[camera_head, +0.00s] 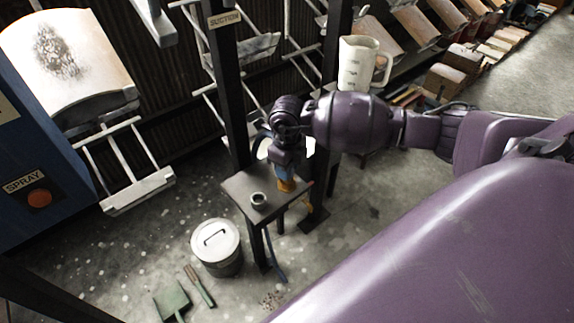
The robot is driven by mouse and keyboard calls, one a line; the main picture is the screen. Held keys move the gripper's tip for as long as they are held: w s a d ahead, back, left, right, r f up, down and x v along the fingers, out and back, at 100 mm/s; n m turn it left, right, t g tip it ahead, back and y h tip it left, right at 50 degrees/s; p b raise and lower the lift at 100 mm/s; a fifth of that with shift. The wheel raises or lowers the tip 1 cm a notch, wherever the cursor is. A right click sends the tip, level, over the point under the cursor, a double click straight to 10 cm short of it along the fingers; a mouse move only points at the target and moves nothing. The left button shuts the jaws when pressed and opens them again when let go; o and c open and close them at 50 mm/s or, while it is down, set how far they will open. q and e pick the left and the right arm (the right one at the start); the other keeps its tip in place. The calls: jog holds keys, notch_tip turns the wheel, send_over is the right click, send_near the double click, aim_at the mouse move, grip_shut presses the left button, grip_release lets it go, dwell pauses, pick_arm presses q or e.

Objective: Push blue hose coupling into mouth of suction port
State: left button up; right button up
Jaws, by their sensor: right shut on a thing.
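My right gripper (286,166) reaches in from the right over a small dark stand and points down. An orange part shows just below, near the stand's right edge. A short grey ring with a dark round opening (259,200), which looks like the suction port, stands upright on the stand top, left of and nearer than the gripper. The coupling is apart from this opening. A dark blue hose (275,258) hangs below the stand. My left gripper is not in view.
The stand (237,186) is by a dark post with a SUCTION sign (224,18). A white measuring jug (357,64) is behind my right arm. A lidded pail (216,247), brush (199,286) and green dustpan (172,301) are on the floor. A blue SPRAY cabinet (40,170) is left.

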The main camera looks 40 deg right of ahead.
jog(key=shift+f, duration=0.2)
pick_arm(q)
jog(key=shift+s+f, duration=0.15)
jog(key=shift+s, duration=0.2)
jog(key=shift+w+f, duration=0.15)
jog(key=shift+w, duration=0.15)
pick_arm(e)
jog(key=shift+f, duration=0.35)
pick_arm(q)
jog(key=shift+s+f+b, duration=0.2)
jog(key=shift+b, duration=0.15)
pick_arm(e)
jog(key=shift+f, duration=0.3)
jog(key=o, duration=0.6)
jog(key=shift+c, duration=0.2)
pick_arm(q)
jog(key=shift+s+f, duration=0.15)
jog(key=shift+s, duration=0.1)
pick_arm(e)
jog(key=shift+o, duration=0.3)
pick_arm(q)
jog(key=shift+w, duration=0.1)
pick_arm(e)
jog(key=shift+o, duration=0.5)
